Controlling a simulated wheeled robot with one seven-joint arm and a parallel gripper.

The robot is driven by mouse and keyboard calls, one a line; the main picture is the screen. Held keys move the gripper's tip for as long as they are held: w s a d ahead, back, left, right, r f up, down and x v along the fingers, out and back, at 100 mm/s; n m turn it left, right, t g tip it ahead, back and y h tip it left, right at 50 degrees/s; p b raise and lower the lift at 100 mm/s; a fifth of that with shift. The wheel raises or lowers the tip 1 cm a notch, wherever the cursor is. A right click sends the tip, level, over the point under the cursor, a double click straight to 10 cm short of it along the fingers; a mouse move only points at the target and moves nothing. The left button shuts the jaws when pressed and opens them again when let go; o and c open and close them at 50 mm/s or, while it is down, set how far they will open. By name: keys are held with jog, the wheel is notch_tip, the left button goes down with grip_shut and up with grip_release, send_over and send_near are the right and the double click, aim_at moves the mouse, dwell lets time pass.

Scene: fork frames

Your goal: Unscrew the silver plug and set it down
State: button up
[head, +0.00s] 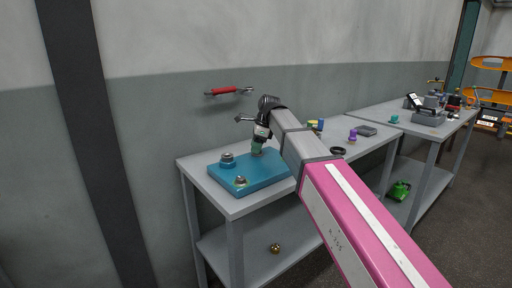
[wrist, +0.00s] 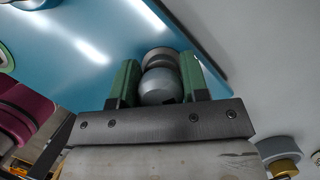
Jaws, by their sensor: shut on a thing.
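A blue plate (head: 262,178) lies on the grey table. My gripper (head: 257,150) points down at the plate's back right part. In the wrist view, its green fingers (wrist: 160,78) stand on both sides of a round silver plug (wrist: 160,85) and are shut on it. The plug is over the blue plate (wrist: 75,45); whether it is seated or lifted cannot be told. In the head view my gripper hides it. Two more plugs stand on the plate, one at the back left (head: 227,160) and one at the front (head: 240,182).
To the right on the table are a purple piece (head: 352,135), a black ring (head: 337,150) and a grey block (head: 366,130). A red-handled tool (head: 228,91) is on the wall. A brass piece (head: 275,248) lies on the lower shelf. A second table (head: 400,122) stands farther right.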

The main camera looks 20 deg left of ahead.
jog(key=shift+r, duration=0.1)
jog(key=shift+r, duration=2.15)
